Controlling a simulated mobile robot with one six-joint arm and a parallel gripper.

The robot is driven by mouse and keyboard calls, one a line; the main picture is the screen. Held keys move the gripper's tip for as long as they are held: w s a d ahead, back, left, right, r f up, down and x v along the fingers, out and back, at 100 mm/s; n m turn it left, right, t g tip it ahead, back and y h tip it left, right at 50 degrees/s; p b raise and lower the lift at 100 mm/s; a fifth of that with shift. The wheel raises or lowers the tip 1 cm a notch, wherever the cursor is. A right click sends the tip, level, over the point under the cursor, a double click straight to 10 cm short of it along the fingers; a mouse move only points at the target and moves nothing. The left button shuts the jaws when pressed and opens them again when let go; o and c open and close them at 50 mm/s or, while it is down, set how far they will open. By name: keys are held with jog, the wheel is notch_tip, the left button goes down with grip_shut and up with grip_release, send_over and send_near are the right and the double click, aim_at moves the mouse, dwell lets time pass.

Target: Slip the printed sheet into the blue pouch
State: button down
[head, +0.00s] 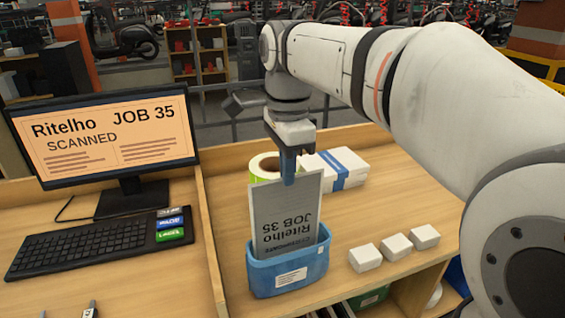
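The printed sheet (287,210) is grey with dark upside-down text reading "Ritelho JOB 35". It stands nearly upright. Its lower edge is hidden behind the front wall of the blue pouch (289,272), apparently inside the mouth. The pouch stands open at the top on the wooden bench and has a white label on its front. My gripper (288,180) points down over the sheet's top edge. Its blue fingers overlap the top middle of the sheet and appear shut on it.
Behind the sheet are a yellow-green tape roll (263,168) and a white pack with a blue band (335,168). Several small white boxes (396,246) lie right of the pouch. A low divider separates the monitor (103,138) and keyboard (85,243) at left.

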jog(key=shift+f+b, duration=1.1)
jog(key=shift+f, duration=0.85)
jog(key=c, duration=2.1)
grip_release()
jog(key=o, duration=0.5)
jog(key=shift+w, duration=0.1)
notch_tip(320, 180, up, 8)
jog(key=p, duration=0.7)
